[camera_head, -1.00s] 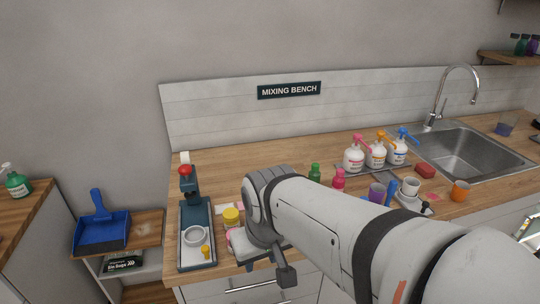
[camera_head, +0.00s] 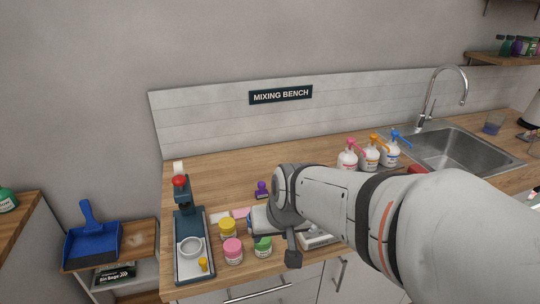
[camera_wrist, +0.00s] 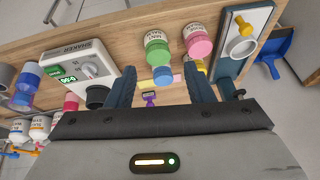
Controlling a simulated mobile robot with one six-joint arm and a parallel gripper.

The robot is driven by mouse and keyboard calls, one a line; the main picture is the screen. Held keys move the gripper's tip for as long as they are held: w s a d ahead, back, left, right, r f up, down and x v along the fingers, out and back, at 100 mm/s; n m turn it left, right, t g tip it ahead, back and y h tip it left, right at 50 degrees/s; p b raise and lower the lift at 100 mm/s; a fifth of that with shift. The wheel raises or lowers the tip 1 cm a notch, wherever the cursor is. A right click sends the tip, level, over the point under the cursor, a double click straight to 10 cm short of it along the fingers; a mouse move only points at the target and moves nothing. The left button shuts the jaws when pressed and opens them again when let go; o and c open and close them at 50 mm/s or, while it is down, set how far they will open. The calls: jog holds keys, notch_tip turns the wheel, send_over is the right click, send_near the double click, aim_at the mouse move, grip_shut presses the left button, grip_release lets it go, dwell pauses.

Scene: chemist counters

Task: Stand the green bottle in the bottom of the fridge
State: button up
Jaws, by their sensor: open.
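In the head view my wrist mostly hides the gripper. The fridge is in neither view.
A shaker (camera_wrist: 77,67), a green-lidded jar (camera_wrist: 158,48) and a pink-lidded jar (camera_wrist: 197,40) stand near the bench's front edge. A purple stamp (camera_head: 262,189) lies behind. Pump bottles (camera_head: 370,155) stand before the sink (camera_head: 455,148).

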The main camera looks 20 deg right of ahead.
jog(key=w+d+m+t+h+p, duration=0.1)
jog(key=w+d+m+t+p, duration=0.1)
jog(key=w, duration=0.7)
jog(key=w+d+m+t+h+p, duration=0.1)
jog(key=w+d+m+t, duration=0.15)
jog(key=w, duration=0.65)
jog(key=w+d+f+m+h+p, duration=0.1)
jog(key=w+d+f+h, duration=0.1)
jog(key=d, duration=0.3)
jog(key=w+d+f+m+h+p, duration=0.1)
jog(key=w+d+f+h+p, duration=0.1)
jog(key=w+d, duration=0.3)
jog(key=w+d+f+m+h+p, duration=0.1)
jog(key=w+d+f+h+p, duration=0.1)
jog(key=d, duration=0.4)
jog(key=shift+w+d+f+m+t+h, duration=0.2)
jog(key=shift+w+f+h, duration=0.15)
jog(key=shift+f+h, duration=0.15)
jog(key=shift+w+d+f+m+t+h, duration=0.15)
jog(key=shift+w+f+h, duration=0.15)
jog(key=shift+f+h, duration=0.15)
grip_shut()
